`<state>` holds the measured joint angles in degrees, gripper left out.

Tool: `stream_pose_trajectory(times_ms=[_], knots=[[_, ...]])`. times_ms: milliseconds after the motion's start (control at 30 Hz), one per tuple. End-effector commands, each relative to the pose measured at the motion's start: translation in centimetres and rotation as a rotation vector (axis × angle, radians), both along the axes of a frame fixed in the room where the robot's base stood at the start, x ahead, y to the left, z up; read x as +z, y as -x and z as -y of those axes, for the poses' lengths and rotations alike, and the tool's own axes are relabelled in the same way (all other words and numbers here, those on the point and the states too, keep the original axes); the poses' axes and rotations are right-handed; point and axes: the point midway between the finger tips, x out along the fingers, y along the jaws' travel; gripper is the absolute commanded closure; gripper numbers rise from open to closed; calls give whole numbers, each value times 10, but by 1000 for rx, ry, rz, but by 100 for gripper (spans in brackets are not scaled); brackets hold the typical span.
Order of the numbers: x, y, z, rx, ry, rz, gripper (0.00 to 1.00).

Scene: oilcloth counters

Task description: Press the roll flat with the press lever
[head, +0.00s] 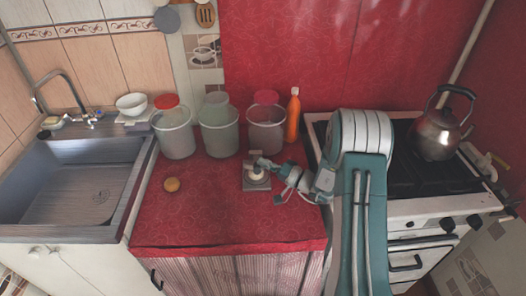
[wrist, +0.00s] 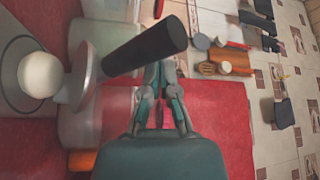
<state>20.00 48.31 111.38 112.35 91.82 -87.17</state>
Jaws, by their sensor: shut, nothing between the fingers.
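A small press with a grey base (head: 257,185) stands on the red counter. A pale round roll (wrist: 38,75) sits on the base, with the grey pressing disc (wrist: 80,78) above it in the wrist view. The black lever handle (wrist: 145,52) slants up from the disc and passes in front of my fingertips in that view. My gripper (head: 266,164) is shut and empty close by the press; in the wrist view its fingers (wrist: 160,88) converge beside the handle. Whether they touch the lever I cannot tell. The roll (head: 256,173) is partly hidden in the head view.
Three clear canisters (head: 219,138) and an orange bottle (head: 293,116) stand behind the press. A tan round item (head: 172,184) lies on the counter left of it. The sink (head: 75,190) is at left, the stove with a kettle (head: 437,132) at right. The front counter is clear.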

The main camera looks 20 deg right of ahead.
Motion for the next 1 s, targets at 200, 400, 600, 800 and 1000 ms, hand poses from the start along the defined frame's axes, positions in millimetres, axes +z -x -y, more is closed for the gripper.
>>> stream_pose_trajectory(times_ms=[200,400,600,800,1000], knots=[[-14,8,-2,0,-1,-1,100],[-20,11,-2,1,0,-1,100],[-20,11,-2,1,0,0,100],[-20,11,-2,1,0,0,100],[-12,11,-2,1,1,2,100]])
